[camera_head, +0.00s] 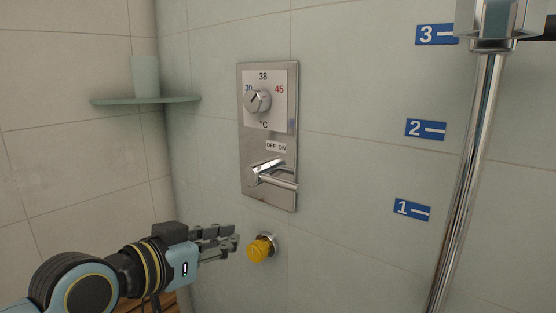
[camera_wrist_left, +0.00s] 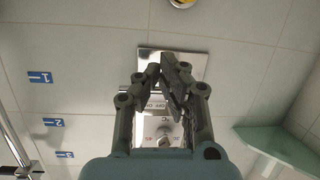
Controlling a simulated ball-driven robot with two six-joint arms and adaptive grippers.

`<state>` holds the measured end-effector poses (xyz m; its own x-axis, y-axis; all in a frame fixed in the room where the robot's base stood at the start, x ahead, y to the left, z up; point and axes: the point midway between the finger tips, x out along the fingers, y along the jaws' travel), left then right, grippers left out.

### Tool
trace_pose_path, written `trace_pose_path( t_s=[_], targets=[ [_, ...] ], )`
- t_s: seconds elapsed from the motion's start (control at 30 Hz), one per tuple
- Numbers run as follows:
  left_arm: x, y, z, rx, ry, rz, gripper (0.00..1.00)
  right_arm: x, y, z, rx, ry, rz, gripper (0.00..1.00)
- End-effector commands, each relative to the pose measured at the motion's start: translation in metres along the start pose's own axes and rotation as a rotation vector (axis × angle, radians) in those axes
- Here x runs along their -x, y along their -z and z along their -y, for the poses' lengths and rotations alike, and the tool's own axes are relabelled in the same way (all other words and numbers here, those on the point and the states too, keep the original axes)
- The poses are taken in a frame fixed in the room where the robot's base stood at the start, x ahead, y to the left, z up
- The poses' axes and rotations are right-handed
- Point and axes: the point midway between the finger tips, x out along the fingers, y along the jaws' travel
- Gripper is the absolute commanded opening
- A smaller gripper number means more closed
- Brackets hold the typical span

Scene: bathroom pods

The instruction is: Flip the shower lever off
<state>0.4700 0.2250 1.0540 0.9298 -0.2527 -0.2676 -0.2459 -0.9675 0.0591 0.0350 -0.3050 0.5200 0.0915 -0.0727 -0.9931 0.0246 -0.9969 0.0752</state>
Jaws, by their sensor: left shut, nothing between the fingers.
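The shower lever (camera_head: 275,175) is a chrome handle low on a steel wall panel (camera_head: 246,140). It points right and slightly down, under the small OFF ON label (camera_head: 276,147), its tip on the ON side. My left gripper (camera_head: 236,241) is shut and empty, below and left of the lever and apart from it in the picture. In the left wrist view my left gripper (camera_wrist_left: 167,66) covers the middle of the panel (camera_wrist_left: 190,60), which appears upside down, and hides most of the lever. My right gripper is not in view.
A yellow button (camera_head: 260,249) sits just right of my left fingertips. A temperature knob (camera_head: 257,101) is above the lever. A corner shelf (camera_head: 115,101) holds a cup (camera_head: 146,76) at left. A chrome vertical rail (camera_head: 468,180) and blue number signs (camera_head: 426,129) are at right.

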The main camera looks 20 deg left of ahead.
Motion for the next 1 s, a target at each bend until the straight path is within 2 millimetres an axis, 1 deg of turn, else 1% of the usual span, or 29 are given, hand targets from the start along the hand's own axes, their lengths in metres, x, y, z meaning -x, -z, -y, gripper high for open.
trace_pose_path(
  t_s=[0.03,0.1,0.2,0.3,0.4,0.77,0.87,1.0],
  targets=[
    [0.012,0.038,-0.009,-0.017,-0.021,-0.054,0.00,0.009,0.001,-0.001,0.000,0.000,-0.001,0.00],
    [0.026,0.074,-0.021,-0.035,-0.046,-0.113,0.00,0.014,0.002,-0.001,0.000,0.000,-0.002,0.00],
    [0.042,0.110,-0.032,-0.056,-0.071,-0.172,0.00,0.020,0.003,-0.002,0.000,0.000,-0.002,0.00],
    [0.052,0.130,-0.038,-0.069,-0.084,-0.205,0.00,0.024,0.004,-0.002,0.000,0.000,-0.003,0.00],
    [0.056,0.137,-0.040,-0.074,-0.088,-0.218,0.00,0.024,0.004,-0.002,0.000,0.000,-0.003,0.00],
    [0.053,0.137,-0.040,-0.073,-0.086,-0.220,0.00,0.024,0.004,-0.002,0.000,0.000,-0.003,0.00],
    [0.045,0.139,-0.041,-0.070,-0.084,-0.222,0.00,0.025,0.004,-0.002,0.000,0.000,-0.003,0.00],
    [0.022,0.146,-0.043,-0.068,-0.086,-0.223,0.00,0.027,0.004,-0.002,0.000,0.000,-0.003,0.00]
  ],
)
